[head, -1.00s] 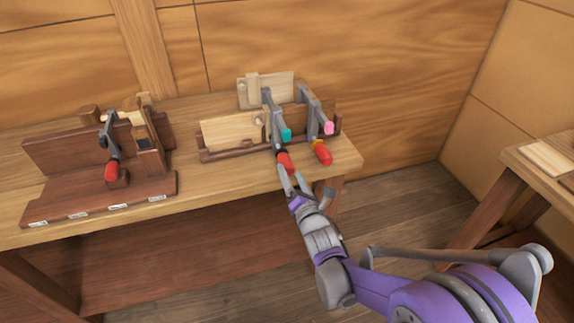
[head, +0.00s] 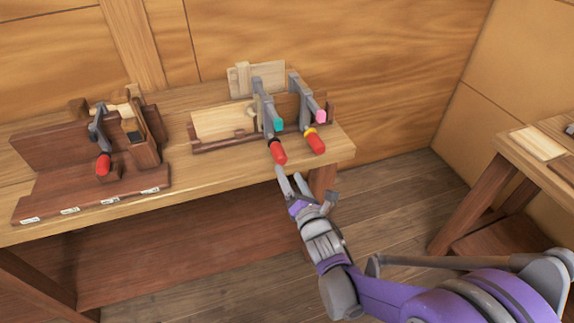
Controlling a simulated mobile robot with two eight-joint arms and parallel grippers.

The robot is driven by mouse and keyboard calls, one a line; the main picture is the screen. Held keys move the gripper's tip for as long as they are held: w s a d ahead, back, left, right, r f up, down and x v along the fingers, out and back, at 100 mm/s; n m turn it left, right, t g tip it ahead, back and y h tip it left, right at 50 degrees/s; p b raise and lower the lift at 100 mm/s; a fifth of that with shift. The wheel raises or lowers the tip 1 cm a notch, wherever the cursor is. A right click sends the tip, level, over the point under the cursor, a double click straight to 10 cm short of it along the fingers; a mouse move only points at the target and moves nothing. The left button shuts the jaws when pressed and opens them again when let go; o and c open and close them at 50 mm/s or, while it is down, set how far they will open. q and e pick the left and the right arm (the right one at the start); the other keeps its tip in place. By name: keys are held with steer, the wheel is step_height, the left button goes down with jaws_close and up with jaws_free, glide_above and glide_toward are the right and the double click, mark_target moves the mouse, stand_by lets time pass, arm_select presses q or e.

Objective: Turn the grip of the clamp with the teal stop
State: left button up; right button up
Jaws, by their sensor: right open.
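The clamp with the teal stop (head: 278,125) stands at the right part of the bench, its grey bar upright against a wooden rack. Its red grip (head: 278,151) points down toward the bench's front edge. My right gripper (head: 290,175) is open and empty, just below and in front of that red grip, with a small gap between fingertips and grip. A second clamp with a pink stop (head: 320,116) and a red grip with a yellow collar (head: 315,142) stands close to the right. My left gripper is out of view.
A dark wooden fixture (head: 85,185) with another red-gripped clamp (head: 103,164) stands on the bench (head: 215,175) at left. Pale boards (head: 222,123) sit in the rack. Another table (head: 530,142) is at right, with open floor between.

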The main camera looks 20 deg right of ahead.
mark_target(283, 161)
stand_by(0.6)
steer(key=w+m, duration=0.3)
steer(key=m, duration=0.7)
steer(key=w+m, duration=0.2)
steer(key=m, duration=0.9)
steer(key=w+m, duration=0.3)
steer(key=m, duration=0.7)
steer(key=shift+w+a+f, duration=0.2)
steer(key=shift+w, duration=0.1)
jaws_close()
